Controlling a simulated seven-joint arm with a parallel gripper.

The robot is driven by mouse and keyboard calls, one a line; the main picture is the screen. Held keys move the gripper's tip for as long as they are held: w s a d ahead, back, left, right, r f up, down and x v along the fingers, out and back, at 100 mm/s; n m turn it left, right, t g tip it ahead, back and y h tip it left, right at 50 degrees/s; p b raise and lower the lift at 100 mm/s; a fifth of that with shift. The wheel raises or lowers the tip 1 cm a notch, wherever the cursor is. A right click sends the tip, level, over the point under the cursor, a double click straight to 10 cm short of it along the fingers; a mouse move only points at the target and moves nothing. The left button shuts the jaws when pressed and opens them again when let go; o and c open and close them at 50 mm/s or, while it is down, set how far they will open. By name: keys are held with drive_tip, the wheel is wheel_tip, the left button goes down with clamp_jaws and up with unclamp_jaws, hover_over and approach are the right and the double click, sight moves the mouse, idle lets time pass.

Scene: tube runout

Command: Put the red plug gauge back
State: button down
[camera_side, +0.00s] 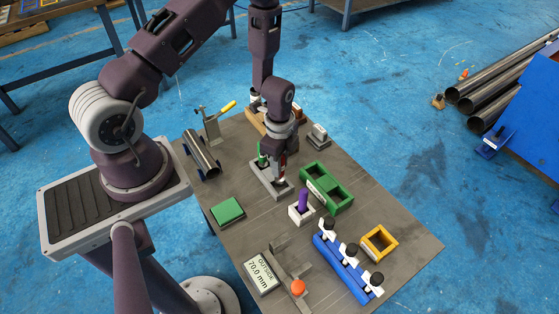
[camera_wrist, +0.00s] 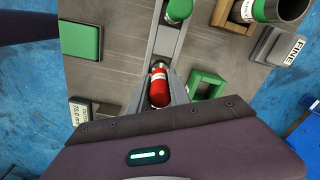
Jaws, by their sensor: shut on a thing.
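The red plug gauge (camera_wrist: 159,88) is between the fingers of my gripper (camera_wrist: 158,82) in the wrist view. It is red with a pale band and a dark metal end. In the side view my gripper (camera_side: 279,179) is low over the front end of a grey holder (camera_side: 267,187); the fingers mostly hide the gauge there. The holder also shows in the wrist view (camera_wrist: 168,41). A green plug gauge (camera_side: 262,156) stands in the holder's other end. I cannot tell whether the red gauge is seated or just above the holder.
Close right stand a green two-compartment box (camera_side: 327,188) and a purple plug in a white block (camera_side: 301,211). A metal tube (camera_side: 201,153) lies on the left. A green pad (camera_side: 227,211), a 70.0 mm display (camera_side: 262,273), a blue rack (camera_side: 342,271) and a yellow frame (camera_side: 379,242) surround the front.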

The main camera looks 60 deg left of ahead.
drive_tip(key=shift+f, duration=1.55)
drive_tip(key=shift+c, duration=1.6)
unclamp_jaws()
drive_tip(key=shift+r, duration=5)
